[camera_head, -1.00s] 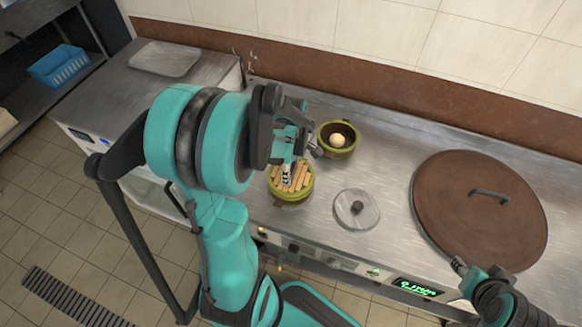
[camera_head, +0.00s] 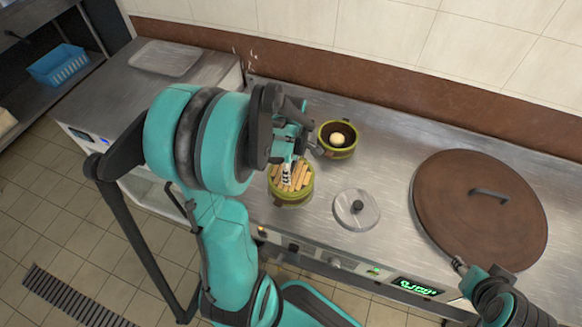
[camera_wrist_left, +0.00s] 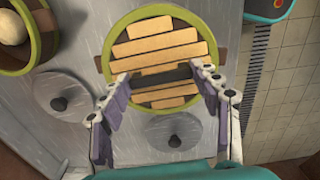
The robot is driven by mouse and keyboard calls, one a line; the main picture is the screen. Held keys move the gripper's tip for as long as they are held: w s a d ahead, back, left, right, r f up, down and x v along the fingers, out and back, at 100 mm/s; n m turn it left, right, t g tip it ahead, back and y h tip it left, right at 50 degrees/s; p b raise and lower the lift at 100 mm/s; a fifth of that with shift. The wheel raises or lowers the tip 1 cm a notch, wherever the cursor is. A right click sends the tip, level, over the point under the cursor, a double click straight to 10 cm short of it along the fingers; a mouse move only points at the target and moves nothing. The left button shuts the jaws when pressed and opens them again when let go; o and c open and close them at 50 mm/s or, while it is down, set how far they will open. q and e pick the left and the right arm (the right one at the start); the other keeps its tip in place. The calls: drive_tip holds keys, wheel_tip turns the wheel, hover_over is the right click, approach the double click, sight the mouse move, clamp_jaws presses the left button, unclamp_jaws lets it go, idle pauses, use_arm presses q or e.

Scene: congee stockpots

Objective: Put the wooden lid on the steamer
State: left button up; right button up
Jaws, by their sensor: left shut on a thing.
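The wooden lid (camera_head: 294,177) is round and made of pale slats. The wrist view shows its slats (camera_wrist_left: 155,47) and a dark bar across the middle. A green rim (camera_wrist_left: 105,68) surrounds the slats, and the green steamer side (camera_head: 292,200) shows below them in the head view. I cannot tell whether the lid is fully seated. My left gripper (camera_head: 287,172) is over the lid and shut on it at the dark bar, with one finger at each end in the wrist view (camera_wrist_left: 165,76). My right gripper (camera_head: 459,266) is at the large brown lid's front edge, its jaws unclear.
An open green pot (camera_head: 350,152) holding a pale bun (camera_head: 338,140) stands behind and right. A large brown lid (camera_head: 450,205) fills the right. Bare counter (camera_head: 390,150) lies between.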

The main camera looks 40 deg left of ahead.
use_arm(q)
drive_tip(key=shift+f+b, duration=0.55)
drive_tip(key=shift+f, duration=0.05)
idle(0.3)
drive_tip(key=o, duration=0.9)
drive_tip(key=shift+r, duration=0.1)
wheel_tip(320, 180, up, 11)
drive_tip(key=p, duration=0.9)
